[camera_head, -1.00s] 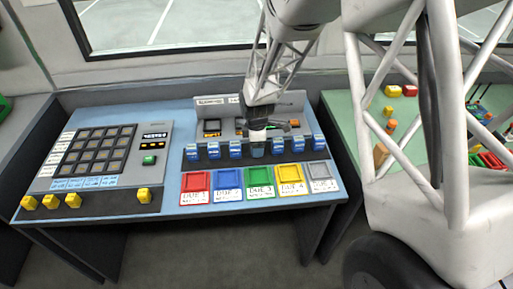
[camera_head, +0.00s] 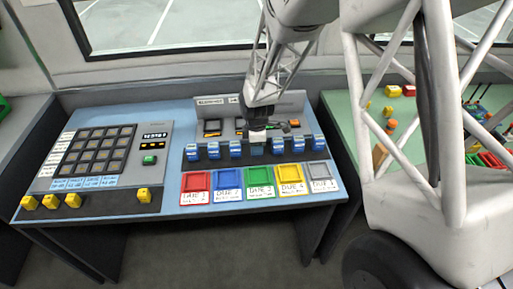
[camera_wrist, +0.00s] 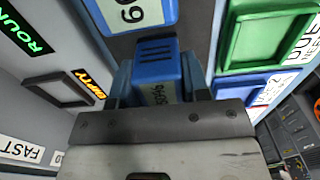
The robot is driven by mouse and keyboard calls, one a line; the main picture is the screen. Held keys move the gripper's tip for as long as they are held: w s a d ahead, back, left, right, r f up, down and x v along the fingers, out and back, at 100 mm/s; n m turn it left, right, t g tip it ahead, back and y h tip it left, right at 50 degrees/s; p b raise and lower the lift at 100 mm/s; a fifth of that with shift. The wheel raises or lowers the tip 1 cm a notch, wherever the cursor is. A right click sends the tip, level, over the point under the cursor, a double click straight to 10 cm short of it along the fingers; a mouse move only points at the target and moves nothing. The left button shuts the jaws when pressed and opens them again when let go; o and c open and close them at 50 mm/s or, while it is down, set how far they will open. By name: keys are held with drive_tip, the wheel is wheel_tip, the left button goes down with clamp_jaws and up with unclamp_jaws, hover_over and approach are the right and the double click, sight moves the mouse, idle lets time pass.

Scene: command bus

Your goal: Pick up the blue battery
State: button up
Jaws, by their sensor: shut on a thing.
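A row of several blue batteries stands along the dark strip at the front of the back console. My gripper (camera_head: 257,138) is above the middle of that row, pointing down. Another blue battery (camera_wrist: 124,14) with a white number label is close by. In the head view the held battery is at the row; I cannot tell whether it is clear of its place.
Red (camera_head: 196,183), blue (camera_head: 228,180), green (camera_head: 260,178), yellow (camera_head: 291,175) and grey (camera_head: 320,172) trays line the table's front right. A keypad panel (camera_head: 100,152) is at left, with yellow blocks (camera_head: 51,202) before it. A green table (camera_head: 345,110) stands at right.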

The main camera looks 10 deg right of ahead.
drive_tip(key=shift+r, duration=0.2)
drive_tip(key=shift+r, duration=0.5)
wheel_tip(320, 180, up, 2)
drive_tip(key=shift+r, duration=0.1)
drive_tip(key=s+d, duration=0.1)
drive_tip(key=s, duration=0.4)
drive_tip(key=s+r, duration=0.1)
drive_tip(key=s, duration=0.4)
drive_tip(key=s+d, duration=0.1)
drive_tip(key=s, duration=0.4)
drive_tip(key=shift+s+d+r, duration=0.2)
drive_tip(key=shift+s+d, duration=0.1)
drive_tip(key=shift+s, duration=0.1)
drive_tip(key=shift+r, duration=0.1)
